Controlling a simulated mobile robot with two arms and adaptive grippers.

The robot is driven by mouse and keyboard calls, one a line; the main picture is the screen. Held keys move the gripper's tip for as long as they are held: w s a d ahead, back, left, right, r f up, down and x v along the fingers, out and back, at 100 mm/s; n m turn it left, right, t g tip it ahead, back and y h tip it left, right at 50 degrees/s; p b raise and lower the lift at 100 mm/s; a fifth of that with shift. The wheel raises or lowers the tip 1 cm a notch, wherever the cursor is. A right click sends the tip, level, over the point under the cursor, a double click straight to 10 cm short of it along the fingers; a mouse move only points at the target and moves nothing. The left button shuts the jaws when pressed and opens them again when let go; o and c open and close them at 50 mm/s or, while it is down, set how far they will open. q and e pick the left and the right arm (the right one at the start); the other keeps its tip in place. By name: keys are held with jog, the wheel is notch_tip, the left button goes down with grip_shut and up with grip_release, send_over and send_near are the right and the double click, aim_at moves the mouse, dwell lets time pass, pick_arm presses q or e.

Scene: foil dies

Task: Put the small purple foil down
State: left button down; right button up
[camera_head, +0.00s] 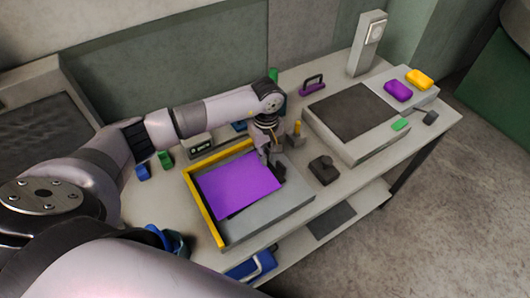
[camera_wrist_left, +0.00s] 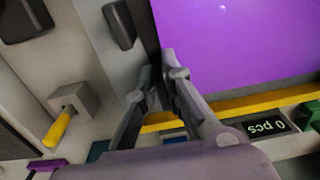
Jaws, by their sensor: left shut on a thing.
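The small purple foil (camera_head: 238,184) is a flat bright sheet over the grey tray (camera_head: 262,221) with yellow edge guides. My left gripper (camera_head: 273,168) is at the foil's right edge, shut on the foil. In the left wrist view the foil (camera_wrist_left: 240,45) fills the upper right, and the fingers (camera_wrist_left: 160,82) meet at its near corner. A dark gap shows beside the foil's lower edge in the head view; I cannot tell how far it is above the tray. My right gripper is not in view.
A grey die press bed with a dark plate (camera_head: 352,109) stands to the right. A dark block (camera_head: 323,170) sits between it and the tray. A yellow-handled part (camera_wrist_left: 59,127) and a counter display (camera_wrist_left: 267,127) are near the gripper. Purple (camera_head: 398,90) and yellow (camera_head: 419,79) pieces lie far right.

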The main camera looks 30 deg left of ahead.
pick_arm(q)
jog(key=c, duration=1.7)
grip_release()
notch_tip(320, 180, up, 12)
jog(key=b, duration=0.3)
jog(key=shift+b, duration=0.4)
jog(key=shift+d, duration=0.1)
